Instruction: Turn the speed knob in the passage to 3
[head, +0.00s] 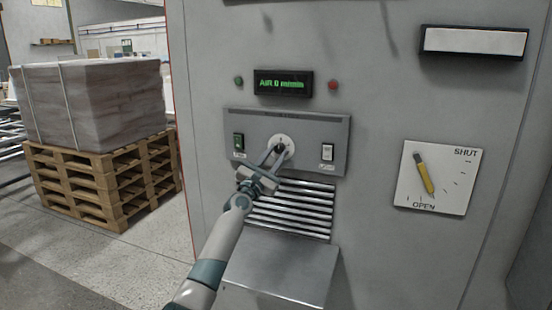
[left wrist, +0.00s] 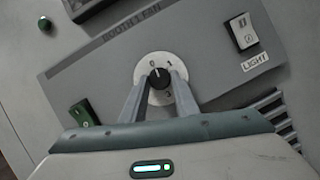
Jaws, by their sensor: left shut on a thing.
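The knob is a small dark round knob (left wrist: 159,78) on a white dial plate (left wrist: 147,60), on a grey panel lettered "BOOTH 1 FAN". A light mark at the knob's top seems to lie between 0 and 1. My left gripper (head: 279,150) is shut on the knob, one finger on each side. It also shows in the left wrist view (left wrist: 160,86). My right gripper is not in view.
A display (head: 283,83) above reads "AIR 0 m/min". A green switch (head: 238,142) and a light switch (head: 327,153) flank the knob. Louvres (head: 290,212) and a sloping metal ledge (head: 280,270) lie below. A SHUT/OPEN plate (head: 452,170) with a yellow lever is at right.

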